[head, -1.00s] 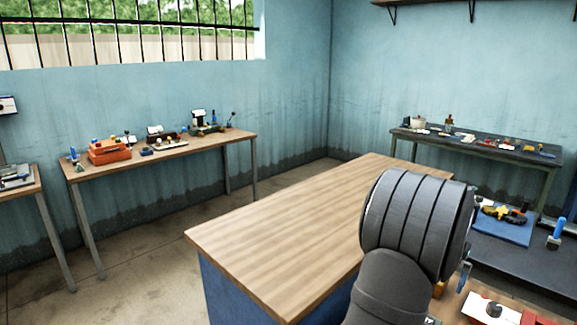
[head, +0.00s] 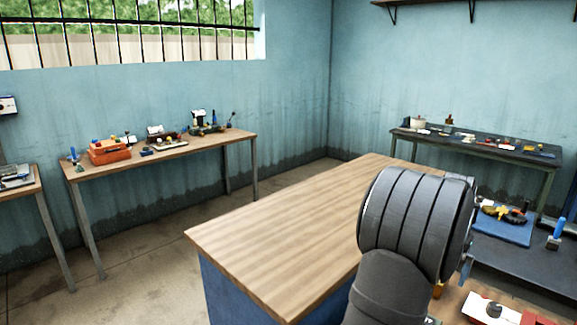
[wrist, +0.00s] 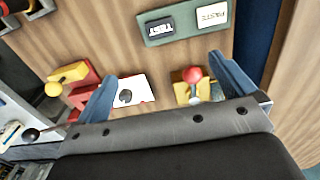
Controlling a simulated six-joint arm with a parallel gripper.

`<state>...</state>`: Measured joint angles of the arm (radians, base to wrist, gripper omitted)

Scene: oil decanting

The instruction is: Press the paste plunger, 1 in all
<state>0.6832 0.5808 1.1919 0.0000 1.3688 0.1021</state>
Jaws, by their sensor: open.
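In the wrist view, a yellow holder (wrist: 181,91) topped by a red ball knob (wrist: 193,75) stands on a wooden surface, near a label reading PASTE (wrist: 212,15). It looks like the paste plunger, though I cannot be sure. My gripper (wrist: 162,66) is open, its two blue fingers spread apart and nothing held between them. The red knob lies between the fingers in the picture, closer to the right one; its height gap to them cannot be told. In the head view, my arm hides most of this area.
A green-grey plate (wrist: 183,24) bears the PASTE label and a TEST label (wrist: 159,28). A white card with a dark round spot (wrist: 133,91) lies beside the left finger. A bare wooden table (head: 290,235) is clear.

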